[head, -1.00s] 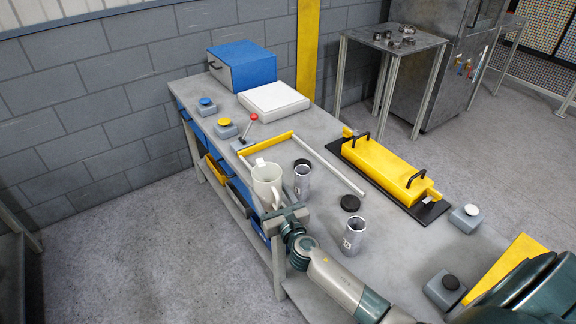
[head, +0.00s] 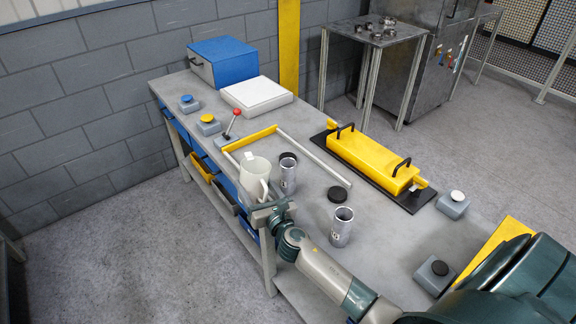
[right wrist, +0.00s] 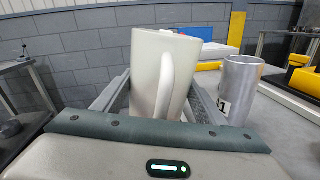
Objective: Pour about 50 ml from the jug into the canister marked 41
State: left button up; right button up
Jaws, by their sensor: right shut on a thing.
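The off-white jug (head: 254,178) is near the bench's left edge, roughly upright. My right gripper (head: 266,208) is shut on it; in the right wrist view the jug (right wrist: 150,75) stands between the fingers, its handle toward the camera. Whether its base touches the bench is hidden. A grey metal canister (head: 288,178) stands just right of the jug, apart from it; in the right wrist view its label, partly hidden, ends in 1 on the canister (right wrist: 240,90). A second open canister (head: 341,230) stands nearer, its mark too small to read. My left gripper is out of view.
Black lids lie behind the first canister (head: 288,156) and near the second (head: 337,194). A yellow and grey frame (head: 250,138) lies behind the jug. A yellow handled fixture (head: 370,160) is at right. Button boxes, a white box (head: 256,95) and a blue box (head: 230,65) stand farther off.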

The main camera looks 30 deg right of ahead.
aim_at(266, 180)
jog(key=d+r+m, duration=0.1)
jog(key=r+m, duration=0.1)
jog(key=shift+d+m+p, duration=0.1)
jog(key=shift+m+p, duration=0.2)
jog(key=shift+s+d+r+m+p, duration=0.1)
jog(key=shift+d+r+m+p, duration=0.5)
jog(key=shift+m, duration=0.6)
jog(key=shift+r+m+p, duration=0.8)
jog(key=shift+r+m, duration=0.65)
jog(key=shift+m, duration=0.55)
jog(key=shift+r+m, duration=0.35)
jog(key=shift+m, duration=0.15)
jog(key=shift+d+r+m+p, duration=0.25)
jog(key=shift+r+m+p, duration=0.4)
jog(key=shift+m, duration=0.35)
dwell(0.6)
jog(key=shift+a+f+n+b, duration=0.1)
jog(key=shift+f+n+b, duration=0.4)
jog(key=shift+f+n, duration=0.45)
jog(key=shift+n, duration=0.25)
jog(key=shift+r, duration=0.1)
